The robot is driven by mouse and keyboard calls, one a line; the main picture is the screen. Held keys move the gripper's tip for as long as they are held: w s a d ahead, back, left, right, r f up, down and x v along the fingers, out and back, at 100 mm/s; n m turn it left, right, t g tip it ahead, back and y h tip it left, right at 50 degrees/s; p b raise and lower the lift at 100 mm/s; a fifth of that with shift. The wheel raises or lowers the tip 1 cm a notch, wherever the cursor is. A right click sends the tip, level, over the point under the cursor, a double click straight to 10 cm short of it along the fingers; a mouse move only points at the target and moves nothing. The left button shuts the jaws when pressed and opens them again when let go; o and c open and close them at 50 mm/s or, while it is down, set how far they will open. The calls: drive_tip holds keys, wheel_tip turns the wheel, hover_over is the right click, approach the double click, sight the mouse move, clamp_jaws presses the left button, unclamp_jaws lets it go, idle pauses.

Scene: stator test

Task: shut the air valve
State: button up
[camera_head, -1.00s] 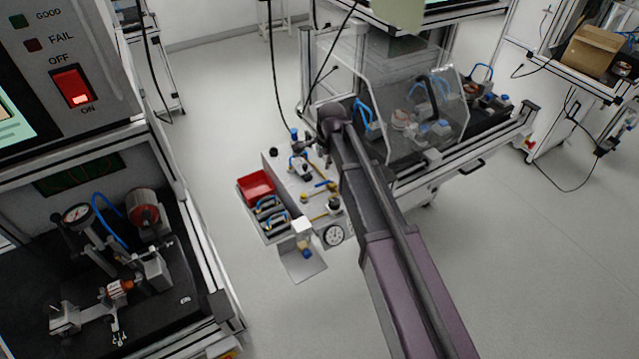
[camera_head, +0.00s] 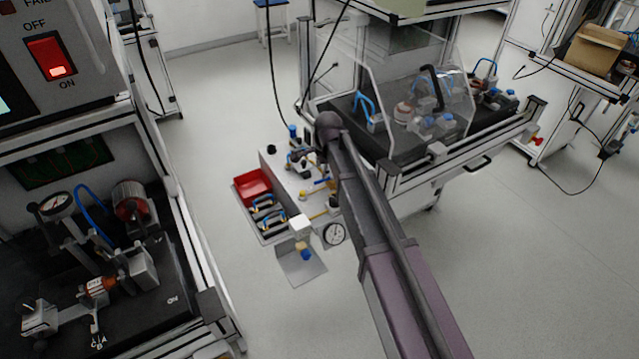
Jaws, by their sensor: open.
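I cannot tell for certain which part is the air valve. A small red handle (camera_head: 537,141) shows on the frame under the right end of the far bench. A grey panel box (camera_head: 283,178) on the floor side of that bench carries fittings, yellow parts (camera_head: 312,195), a blue-topped fitting (camera_head: 293,131) and a round gauge (camera_head: 334,233). My arm reaches up from the bottom right to a dark rounded joint beside this box. My gripper does not show; it may be hidden behind the arm. Part of the box is hidden by my arm.
A test station (camera_head: 190,250) with a red lit switch (camera_head: 50,58) fills the left side. A red bin (camera_head: 253,186) sits beside the panel box. The bench (camera_head: 465,152) has a clear guard (camera_head: 410,95). Open floor lies at the lower right and between the stations.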

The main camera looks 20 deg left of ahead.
sight(320, 181)
drive_tip(key=shift+w+a+f+b, duration=0.1)
drive_tip(key=shift+a+f+b, duration=0.05)
drive_tip(key=shift+f+b, duration=0.7)
drive_tip(key=shift+w+a+f+b, duration=0.1)
drive_tip(key=shift+w+f+b, duration=0.05)
drive_tip(key=shift+f+b, duration=0.65)
drive_tip(key=shift+w+a+f+b, duration=0.1)
drive_tip(key=shift+a+f+b, duration=0.05)
drive_tip(key=shift+f+b, duration=0.7)
drive_tip(key=shift+f, duration=0.15)
clamp_jaws()
